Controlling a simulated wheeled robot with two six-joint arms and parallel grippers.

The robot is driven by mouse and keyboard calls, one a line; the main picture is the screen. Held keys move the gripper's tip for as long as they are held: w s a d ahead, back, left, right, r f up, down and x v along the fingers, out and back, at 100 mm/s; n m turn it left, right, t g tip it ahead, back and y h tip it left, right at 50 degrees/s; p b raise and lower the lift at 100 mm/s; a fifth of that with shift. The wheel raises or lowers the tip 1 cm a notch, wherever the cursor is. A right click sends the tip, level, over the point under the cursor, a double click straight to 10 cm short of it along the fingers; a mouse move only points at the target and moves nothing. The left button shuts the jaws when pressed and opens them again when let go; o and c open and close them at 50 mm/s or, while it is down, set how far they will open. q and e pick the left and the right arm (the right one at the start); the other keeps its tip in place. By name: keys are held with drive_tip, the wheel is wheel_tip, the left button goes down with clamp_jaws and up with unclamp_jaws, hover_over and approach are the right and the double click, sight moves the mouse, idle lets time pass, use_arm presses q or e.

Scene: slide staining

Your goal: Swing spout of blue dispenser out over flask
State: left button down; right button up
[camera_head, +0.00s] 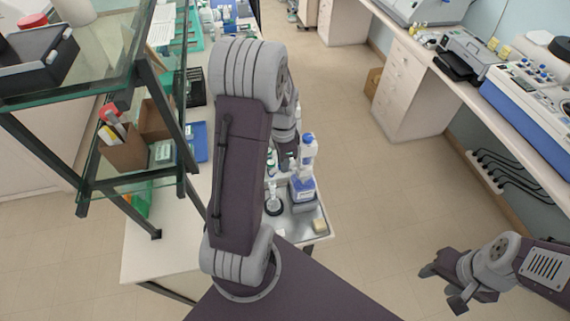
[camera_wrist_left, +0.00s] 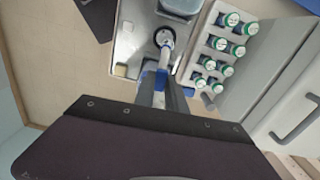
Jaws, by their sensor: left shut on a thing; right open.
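The blue dispenser (camera_head: 302,189) stands upright on a metal tray (camera_head: 312,221) in the head view. It has blue liquid below and a white top with a blue cap. A slim pale vessel with a dark round base, seemingly the flask (camera_head: 273,190), stands just left of it, and its ringed base also shows in the left wrist view (camera_wrist_left: 165,38). My left gripper (camera_head: 289,158) is beside the dispenser's top, shut on what appears to be its spout. In the left wrist view the fingers (camera_wrist_left: 163,88) hide most of the grip. My right gripper (camera_head: 446,287) is open and empty, away from the tray.
A rack (camera_wrist_left: 214,45) of several green-capped bottles stands close to the gripper in the left wrist view. A glass shelf (camera_head: 100,70) stands left of my left arm. The floor right of the tray is clear.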

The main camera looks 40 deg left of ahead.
use_arm(q)
drive_tip(key=shift+w+a+m, duration=0.2)
drive_tip(key=shift+m, duration=0.3)
drive_tip(key=c, duration=1.4)
unclamp_jaws()
drive_tip(key=shift+w, duration=0.1)
drive_tip(key=shift+o, duration=0.2)
drive_tip(key=shift+r, duration=0.35)
wheel_tip(320, 180, up, 8)
drive_tip(key=b, duration=0.2)
drive_tip(key=shift+r, duration=0.2)
